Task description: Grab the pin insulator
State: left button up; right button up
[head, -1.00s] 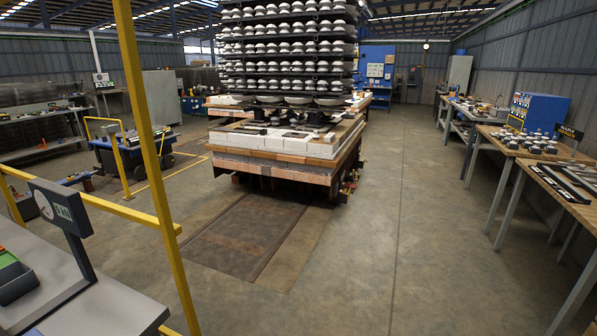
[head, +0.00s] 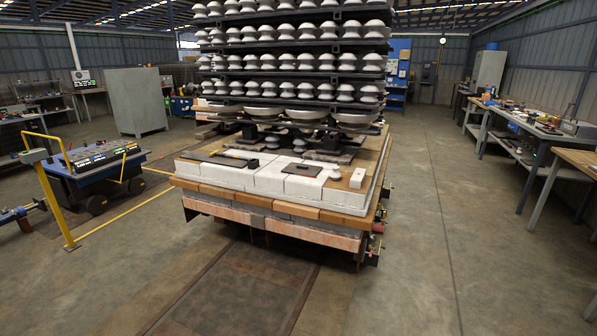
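Many pale grey-white insulators (head: 304,61) stand in rows on the dark shelves of a tall stack in the middle of the head view. Wide dish-shaped ones (head: 307,114) sit on the lowest shelf. A small light insulator (head: 299,146) shows below that shelf, and another (head: 335,174) sits near the right side of the white block deck (head: 270,181). I cannot tell which one is the pin insulator. Neither of my grippers is in view.
The stack stands on a low car with a brick edge (head: 262,202) above floor rails. A blue cart (head: 95,172) with yellow rails (head: 52,203) is on the left. Workbenches (head: 545,135) line the right wall. The floor right of the car (head: 420,235) is clear.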

aim_at(335, 174)
jog(key=i+j, duration=0.1)
jog(key=i, duration=1.5)
jog(key=l+z, duration=0.05)
jog(key=l, duration=0.05)
